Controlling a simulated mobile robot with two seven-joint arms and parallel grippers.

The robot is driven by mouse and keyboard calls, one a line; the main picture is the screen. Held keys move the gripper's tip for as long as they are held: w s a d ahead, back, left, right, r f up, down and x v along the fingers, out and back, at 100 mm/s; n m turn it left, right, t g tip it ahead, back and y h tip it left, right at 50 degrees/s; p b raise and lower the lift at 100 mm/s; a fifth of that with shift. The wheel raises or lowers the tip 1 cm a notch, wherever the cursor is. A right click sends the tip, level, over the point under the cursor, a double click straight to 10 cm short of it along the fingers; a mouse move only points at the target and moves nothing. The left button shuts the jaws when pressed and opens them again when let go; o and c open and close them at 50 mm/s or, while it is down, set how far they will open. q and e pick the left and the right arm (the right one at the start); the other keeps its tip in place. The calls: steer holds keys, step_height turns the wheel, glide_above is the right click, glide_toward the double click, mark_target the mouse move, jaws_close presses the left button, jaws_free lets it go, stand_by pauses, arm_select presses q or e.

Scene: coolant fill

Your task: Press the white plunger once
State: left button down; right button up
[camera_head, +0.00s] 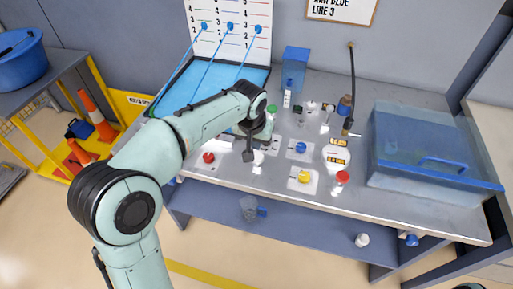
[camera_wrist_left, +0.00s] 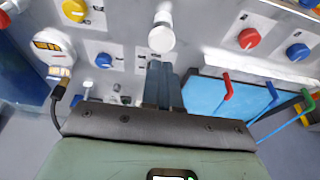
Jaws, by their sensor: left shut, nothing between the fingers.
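The white plunger (camera_wrist_left: 161,38) has a round white cap on a pale shaft and stands up from the panel, near the top middle of the left wrist view. In the head view its white cap (camera_head: 258,157) shows just right of my left gripper (camera_head: 248,154), partly lost in glare. My left gripper's fingers (camera_wrist_left: 162,68) are shut with nothing between them. Their tips are close beside the cap in the wrist view; I cannot tell whether they touch it. My right gripper is not in view.
Around the plunger are a red knob (camera_head: 208,157), a blue knob (camera_head: 300,147), a yellow knob (camera_head: 304,176) and a round white gauge (camera_head: 336,157). A translucent blue box (camera_head: 425,140) fills the bench's right side.

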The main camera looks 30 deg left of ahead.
arm_select(q)
steer(key=shift+v, duration=2.75)
steer(key=shift+a, duration=0.15)
